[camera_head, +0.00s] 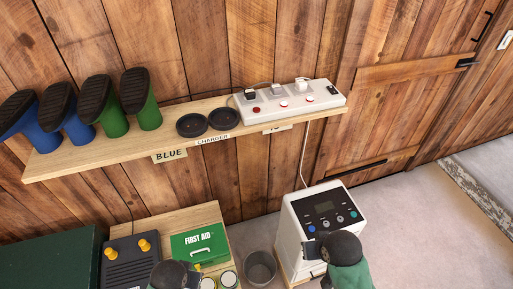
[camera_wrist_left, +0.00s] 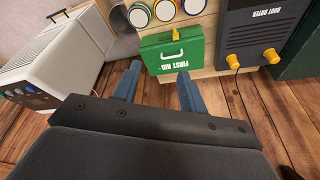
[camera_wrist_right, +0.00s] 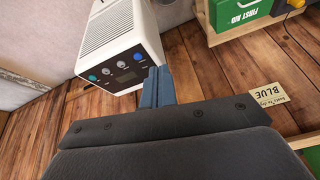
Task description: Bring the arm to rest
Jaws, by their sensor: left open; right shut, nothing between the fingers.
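My left gripper (camera_wrist_left: 158,86) is open and empty. Its two blue fingers stand apart in the left wrist view, with the green first aid box (camera_wrist_left: 172,50) beyond them. My right gripper (camera_wrist_right: 157,86) is shut and empty, its blue fingers together. In the right wrist view the white machine with a button panel (camera_wrist_right: 120,40) shows just beyond them; I cannot tell the gap. In the head view both arms show only at the bottom edge, the left by the first aid box (camera_head: 199,243) and the right in front of the white machine (camera_head: 293,232).
A wall shelf (camera_head: 75,158) holds blue and green boots (camera_head: 140,100), two dark round pads (camera_head: 207,122) and a power strip (camera_head: 290,100). Below are a boot dryer (camera_head: 131,262), a low wooden stand and a grey bin (camera_head: 260,267). Open floor (camera_head: 400,220) lies right.

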